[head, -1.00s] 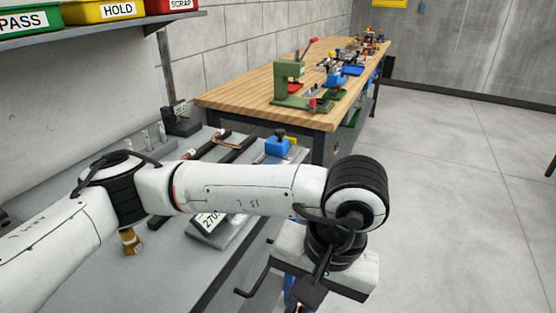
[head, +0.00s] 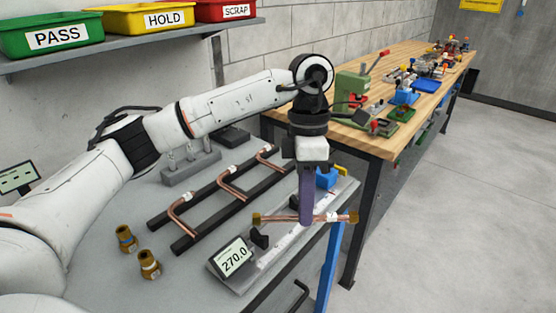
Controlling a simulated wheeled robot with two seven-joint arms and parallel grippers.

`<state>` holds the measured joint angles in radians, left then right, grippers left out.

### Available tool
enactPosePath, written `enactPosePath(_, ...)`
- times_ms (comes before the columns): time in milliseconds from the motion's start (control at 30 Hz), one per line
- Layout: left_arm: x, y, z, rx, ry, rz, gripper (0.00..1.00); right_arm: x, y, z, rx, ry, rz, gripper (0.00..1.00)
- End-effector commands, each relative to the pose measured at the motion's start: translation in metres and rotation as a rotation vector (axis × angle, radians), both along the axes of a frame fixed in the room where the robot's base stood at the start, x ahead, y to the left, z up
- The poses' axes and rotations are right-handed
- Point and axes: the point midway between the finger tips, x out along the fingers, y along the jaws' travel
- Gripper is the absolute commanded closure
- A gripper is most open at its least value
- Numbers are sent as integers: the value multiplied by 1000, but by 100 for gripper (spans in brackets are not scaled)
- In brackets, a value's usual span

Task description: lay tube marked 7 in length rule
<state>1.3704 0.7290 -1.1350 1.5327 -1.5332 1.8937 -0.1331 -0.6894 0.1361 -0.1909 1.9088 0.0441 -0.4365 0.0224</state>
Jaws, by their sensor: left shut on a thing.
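My left gripper (head: 306,219) points down with its purple fingers shut on a straight copper tube (head: 277,218) with brass-coloured ends. A pale tag sits near the tube's right end; its number is too small to read. The tube lies level across the picture, over the length rule (head: 268,258), and at an angle to the rule's long axis. It looks held above the rule, but the exact gap is unclear. The rule's display (head: 234,257) reads 270.0. My right gripper is not in view.
Bent copper tubes (head: 232,188) rest on black rails (head: 203,229) left of the rule. Two brass fittings (head: 125,239) (head: 149,265) stand on the grey bench. A blue block (head: 326,178) is at the rule's far end. PASS (head: 52,36), HOLD (head: 150,18) and SCRAP (head: 226,11) bins sit on a shelf.

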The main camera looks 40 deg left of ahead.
Motion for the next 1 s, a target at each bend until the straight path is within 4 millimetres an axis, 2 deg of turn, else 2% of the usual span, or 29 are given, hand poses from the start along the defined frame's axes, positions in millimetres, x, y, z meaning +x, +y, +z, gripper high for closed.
enactPosePath(33, 5, 17, 12, -1, -2, 166, 100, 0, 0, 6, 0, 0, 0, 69)
enactPosePath(100, 10, 35, 22, -2, -1, 371, 100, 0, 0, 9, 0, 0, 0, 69)
enactPosePath(200, 15, 55, 33, -2, -2, 602, 100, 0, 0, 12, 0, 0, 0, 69)
enactPosePath(333, 18, 71, 41, 0, 0, 787, 100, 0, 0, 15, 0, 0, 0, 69)
enactPosePath(500, 19, 78, 44, 1, 0, 867, 100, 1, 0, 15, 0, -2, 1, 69)
enactPosePath(833, 20, 77, 44, -3, 4, 866, 100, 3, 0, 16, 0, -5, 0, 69)
enactPosePath(1000, 20, 77, 37, -3, 4, 865, 100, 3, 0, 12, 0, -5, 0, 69)
